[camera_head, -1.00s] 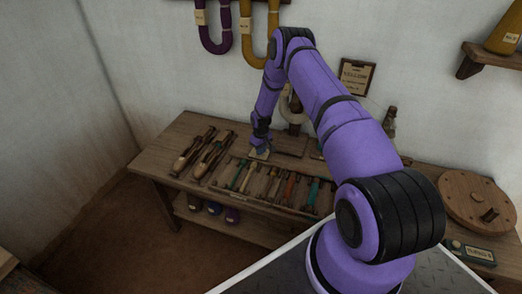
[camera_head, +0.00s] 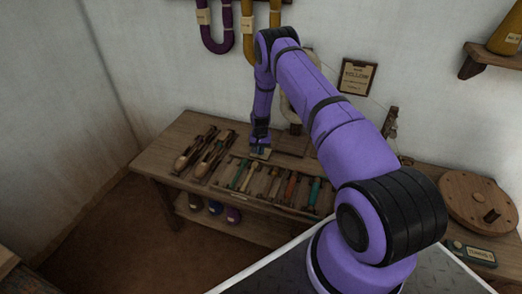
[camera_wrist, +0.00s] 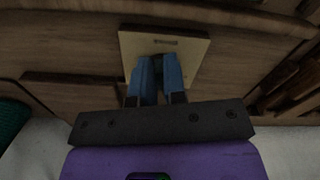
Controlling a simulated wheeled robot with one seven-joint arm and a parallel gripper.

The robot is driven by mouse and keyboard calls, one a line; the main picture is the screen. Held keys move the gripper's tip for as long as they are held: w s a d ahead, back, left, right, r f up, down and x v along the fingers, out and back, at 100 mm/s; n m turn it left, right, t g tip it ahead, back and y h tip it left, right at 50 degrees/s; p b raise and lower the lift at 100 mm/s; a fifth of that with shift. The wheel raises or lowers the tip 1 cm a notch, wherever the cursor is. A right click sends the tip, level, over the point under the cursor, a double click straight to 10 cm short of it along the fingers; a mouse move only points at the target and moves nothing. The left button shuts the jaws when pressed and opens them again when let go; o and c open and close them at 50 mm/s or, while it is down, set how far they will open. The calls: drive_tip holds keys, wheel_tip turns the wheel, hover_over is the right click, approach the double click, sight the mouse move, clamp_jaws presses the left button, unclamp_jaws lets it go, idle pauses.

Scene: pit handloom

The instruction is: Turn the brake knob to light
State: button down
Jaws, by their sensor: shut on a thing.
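A square cream plate (camera_wrist: 186,49) with a short dark slot mark lies at the back of the bench's tool area. It shows small under my fingers in the head view (camera_head: 262,156). My gripper (camera_wrist: 159,72) points down onto the middle of this plate, its blue fingers close together. They are shut on what looks like the brake knob on the plate. The knob itself is hidden between the fingers, so its setting cannot be read. In the head view my gripper (camera_head: 259,146) is small and partly dark.
The wooden bench (camera_head: 160,150) holds wooden shuttles (camera_head: 189,157) left of my gripper and a rack of coloured tools (camera_head: 275,187) in front. A round wooden disc (camera_head: 480,203) and a labelled teal box (camera_head: 472,252) are at the right. Yarn hanks (camera_head: 216,28) hang on the wall.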

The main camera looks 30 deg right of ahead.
drive_tip(key=shift+w+a+m, duration=0.1)
drive_tip(key=shift+w+m, duration=0.05)
drive_tip(key=shift+m, duration=1.35)
drive_tip(key=c, duration=1.2)
unclamp_jaws()
drive_tip(key=shift+r, duration=0.15)
wheel_tip(320, 180, up, 10)
drive_tip(key=shift+r, duration=0.25)
